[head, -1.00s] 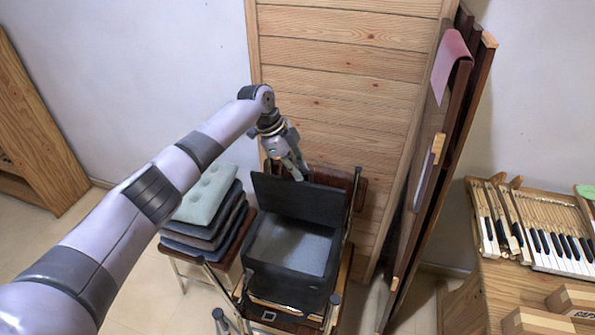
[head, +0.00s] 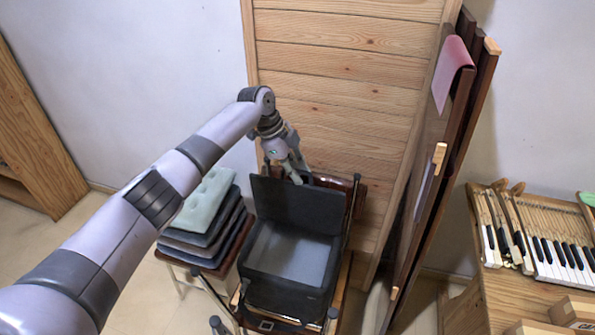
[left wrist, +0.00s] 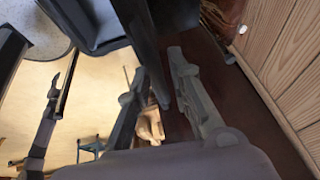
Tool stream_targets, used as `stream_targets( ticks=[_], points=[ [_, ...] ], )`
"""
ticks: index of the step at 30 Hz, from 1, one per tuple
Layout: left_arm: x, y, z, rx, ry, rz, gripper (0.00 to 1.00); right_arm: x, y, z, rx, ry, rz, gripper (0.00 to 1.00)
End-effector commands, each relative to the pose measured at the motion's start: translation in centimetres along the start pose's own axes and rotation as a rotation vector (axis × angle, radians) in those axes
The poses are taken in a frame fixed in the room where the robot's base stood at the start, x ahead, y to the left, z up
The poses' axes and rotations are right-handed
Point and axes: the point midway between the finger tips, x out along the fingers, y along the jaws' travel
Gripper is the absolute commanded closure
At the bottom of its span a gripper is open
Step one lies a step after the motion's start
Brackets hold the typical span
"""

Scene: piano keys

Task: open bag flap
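The black bag (head: 290,292) sits on a chair in the middle of the head view. Its flap (head: 297,205) stands up at the back, and the grey inside (head: 290,252) shows. My left gripper (head: 298,178) is at the top edge of the flap, pointing down. In the left wrist view its two fingers (left wrist: 160,72) are apart, with the dark flap edge (left wrist: 146,45) running between them. A narrow gap shows beside the right finger, so it does not look clamped. My right gripper is in neither current view.
A stool with stacked cushions (head: 208,208) stands left of the bag. A wooden panel (head: 340,85) rises close behind it. Dark boards (head: 455,130) lean at the right, near a bench with piano keys (head: 560,255).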

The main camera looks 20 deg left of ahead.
Motion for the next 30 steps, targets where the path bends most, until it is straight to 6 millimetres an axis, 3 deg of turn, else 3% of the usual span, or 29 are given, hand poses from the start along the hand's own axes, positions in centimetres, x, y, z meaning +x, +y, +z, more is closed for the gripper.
stream_targets(
  ticks=[3, 14, 17, 30],
  points=[
    [0.0, 0.0, 0.0, 0.0, 0.001, 0.0, 0.7, 0.0, 0.0, -0.1, 0.0, 0.001, 0.0, 0.6],
    [-0.5, -0.1, -0.1, 0.0, 0.002, -0.002, 0.7, 0.0, 0.3, -0.5, -0.001, 0.007, 0.003, 0.6],
    [-1.7, -0.1, 0.0, -0.001, 0.001, -0.002, 0.7, 0.0, 0.2, -0.4, -0.001, 0.006, 0.002, 0.6],
    [-10.3, -0.1, 0.0, -0.001, 0.002, -0.003, 0.7, 0.0, 0.0, -0.4, 0.0, 0.005, 0.001, 0.6]
  ],
)
